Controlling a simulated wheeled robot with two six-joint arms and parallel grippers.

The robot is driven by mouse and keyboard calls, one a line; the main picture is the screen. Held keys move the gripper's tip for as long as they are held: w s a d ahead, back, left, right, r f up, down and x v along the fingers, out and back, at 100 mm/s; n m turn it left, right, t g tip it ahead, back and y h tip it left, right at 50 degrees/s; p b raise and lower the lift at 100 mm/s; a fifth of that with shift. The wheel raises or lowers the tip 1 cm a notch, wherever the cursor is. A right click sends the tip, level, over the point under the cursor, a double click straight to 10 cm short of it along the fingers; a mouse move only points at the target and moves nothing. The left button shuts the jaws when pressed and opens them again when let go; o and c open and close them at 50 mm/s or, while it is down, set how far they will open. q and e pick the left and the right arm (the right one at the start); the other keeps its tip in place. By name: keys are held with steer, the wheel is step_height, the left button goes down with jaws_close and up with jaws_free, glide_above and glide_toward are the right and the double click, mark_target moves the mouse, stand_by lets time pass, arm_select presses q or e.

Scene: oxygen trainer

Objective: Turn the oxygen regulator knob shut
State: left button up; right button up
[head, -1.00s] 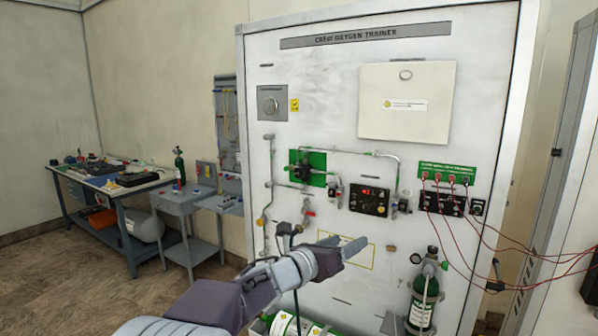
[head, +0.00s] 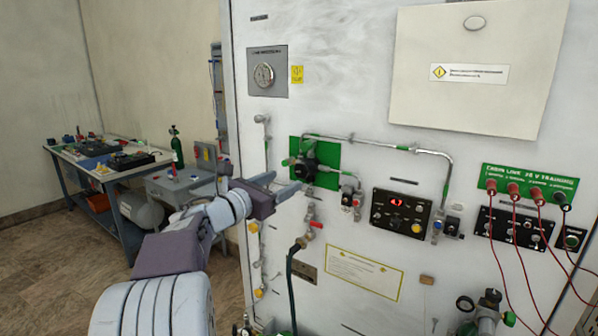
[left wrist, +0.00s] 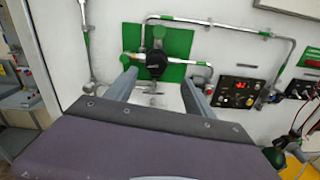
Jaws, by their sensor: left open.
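The black oxygen regulator knob (head: 309,168) sits in front of a green plate (head: 328,153) on the white trainer panel, among metal pipes. It also shows in the left wrist view (left wrist: 156,63). My left gripper (head: 288,179) is open and empty, just left of the knob and a little below it in the head view. In the left wrist view the two fingers of my left gripper (left wrist: 158,77) point at the panel, one on each side of the knob, with gaps. I see no contact. My right gripper is not in view.
A control box with a red display (head: 402,212) is right of the regulator. Red leads (head: 525,255) hang at the far right. A dark hose (head: 291,285) runs down below the regulator. A workbench (head: 95,175) stands at the left, with open floor before it.

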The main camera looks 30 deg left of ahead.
mark_target(300, 171)
arm_select(q)
steer(key=w+p, duration=0.3)
steer(key=w, duration=0.4)
steer(key=shift+w+r, duration=0.15)
steer(key=shift+w, duration=0.2)
steer(key=shift+w+f, duration=0.2)
steer(key=shift+w, duration=0.35)
steer(key=shift+s, duration=0.1)
jaws_close()
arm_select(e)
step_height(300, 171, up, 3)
